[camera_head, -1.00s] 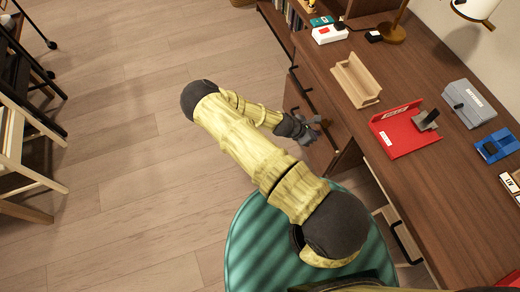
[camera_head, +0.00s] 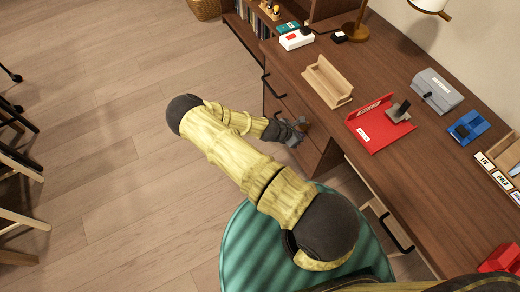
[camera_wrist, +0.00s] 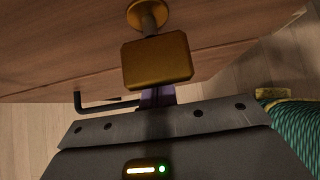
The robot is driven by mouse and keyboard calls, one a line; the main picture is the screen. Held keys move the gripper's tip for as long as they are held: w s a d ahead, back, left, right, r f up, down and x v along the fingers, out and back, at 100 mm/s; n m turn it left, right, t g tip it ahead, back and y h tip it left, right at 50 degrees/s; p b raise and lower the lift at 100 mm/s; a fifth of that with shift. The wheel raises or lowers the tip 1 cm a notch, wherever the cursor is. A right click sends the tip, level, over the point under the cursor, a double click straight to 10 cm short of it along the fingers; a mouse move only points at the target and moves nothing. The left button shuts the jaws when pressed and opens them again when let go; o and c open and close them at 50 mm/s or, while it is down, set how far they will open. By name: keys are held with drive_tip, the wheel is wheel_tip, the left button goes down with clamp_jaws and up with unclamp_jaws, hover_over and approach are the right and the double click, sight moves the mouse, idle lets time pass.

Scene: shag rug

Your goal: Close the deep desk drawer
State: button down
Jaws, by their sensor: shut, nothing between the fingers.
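The desk's left pedestal has drawers with dark wood fronts (camera_head: 313,151); a black bar handle (camera_head: 271,86) is on an upper front. My gripper (camera_head: 297,129) is shut and empty beside the pedestal, partly hidden by its own wrist. In the wrist view a wood front (camera_wrist: 70,60) fills the top, with a brass knob (camera_wrist: 156,60) on it directly ahead of my fingers (camera_wrist: 157,97). I cannot tell whether they touch it. A black handle (camera_wrist: 100,106) shows left of the fingers. How far the deep drawer stands out is unclear.
A green round seat (camera_head: 250,240) is close below my arm. Another drawer with a black handle (camera_head: 401,237) lies under the desk to the right, showing some pale wood. The desktop holds a red tray (camera_head: 378,135) and a wooden holder (camera_head: 327,82).

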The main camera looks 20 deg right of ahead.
drive_tip(key=a+f+v, duration=0.1)
drive_tip(key=f+v, duration=0.1)
drive_tip(key=v, duration=1)
drive_tip(key=shift+s+a+r+p, duration=0.35)
drive_tip(key=shift+a+p, duration=0.1)
drive_tip(key=shift+a, duration=0.25)
drive_tip(key=shift+w, duration=0.15)
